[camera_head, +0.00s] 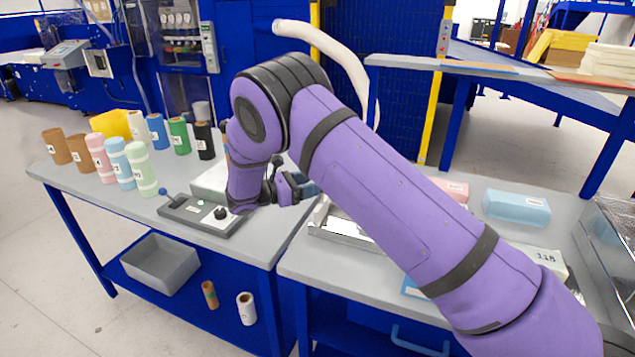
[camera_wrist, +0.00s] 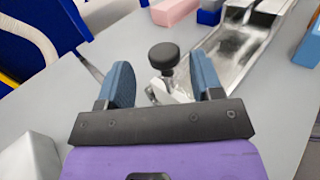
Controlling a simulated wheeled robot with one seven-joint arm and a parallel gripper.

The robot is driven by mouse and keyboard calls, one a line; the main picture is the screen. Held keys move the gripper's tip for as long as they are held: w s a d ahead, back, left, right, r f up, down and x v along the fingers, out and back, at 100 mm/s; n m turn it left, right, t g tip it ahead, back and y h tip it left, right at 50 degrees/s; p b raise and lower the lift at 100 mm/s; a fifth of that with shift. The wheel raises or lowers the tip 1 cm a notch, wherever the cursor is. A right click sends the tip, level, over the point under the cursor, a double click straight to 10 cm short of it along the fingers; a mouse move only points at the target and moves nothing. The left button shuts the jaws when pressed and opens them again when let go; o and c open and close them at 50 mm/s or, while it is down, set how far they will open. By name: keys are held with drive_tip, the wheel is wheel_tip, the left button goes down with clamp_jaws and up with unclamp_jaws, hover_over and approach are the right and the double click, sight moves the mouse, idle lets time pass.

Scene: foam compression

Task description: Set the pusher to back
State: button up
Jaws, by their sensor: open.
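The pusher shows in the wrist view as a round black knob (camera_wrist: 163,56) on a pale metal bracket (camera_wrist: 165,92) at the near end of a shiny metal channel (camera_wrist: 225,50). My gripper (camera_wrist: 161,72) is open, with one blue finger on each side of the knob. I see a gap between the knob and each finger; the depth between them is hard to tell. In the head view my gripper (camera_head: 302,188) is over the gap between two grey tables. The knob is hidden there behind my arm, and only part of the metal channel (camera_head: 345,235) shows.
A control box (camera_head: 200,217) with a lever and knob stands on the left table, with several coloured rolls (camera_head: 117,160) behind it. A blue foam block (camera_head: 517,207) and a pink one (camera_head: 450,188) lie on the right table. A grey bin (camera_head: 160,264) is on the shelf below.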

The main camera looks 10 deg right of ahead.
drive_tip(key=s+a, duration=0.1)
drive_tip(key=a, duration=0.6)
drive_tip(key=shift+s, duration=0.2)
drive_tip(key=s+d+r+m+g+y, duration=0.2)
drive_tip(key=s+d+r+m+y, duration=0.4)
drive_tip(key=d+r, duration=0.45)
drive_tip(key=s+d+r+m+g+y, duration=0.35)
drive_tip(key=s+d+r, duration=0.35)
drive_tip(key=d+r, duration=0.3)
drive_tip(key=s+d+r+m+t+y, duration=0.1)
drive_tip(key=s+r+m+t+y, duration=0.1)
drive_tip(key=s, duration=0.7)
drive_tip(key=s+d+r+m+t+y, duration=0.2)
drive_tip(key=s+m, duration=0.3)
drive_tip(key=s, duration=0.4)
drive_tip(key=s+d+r+m+t+y, duration=0.1)
drive_tip(key=s+r+m+t+y, duration=0.1)
drive_tip(key=s, duration=0.7)
drive_tip(key=shift+s+d+m+t+y, duration=0.2)
drive_tip(key=shift+d+m+t+y, duration=0.15)
drive_tip(key=shift+m+t+y, duration=0.6)
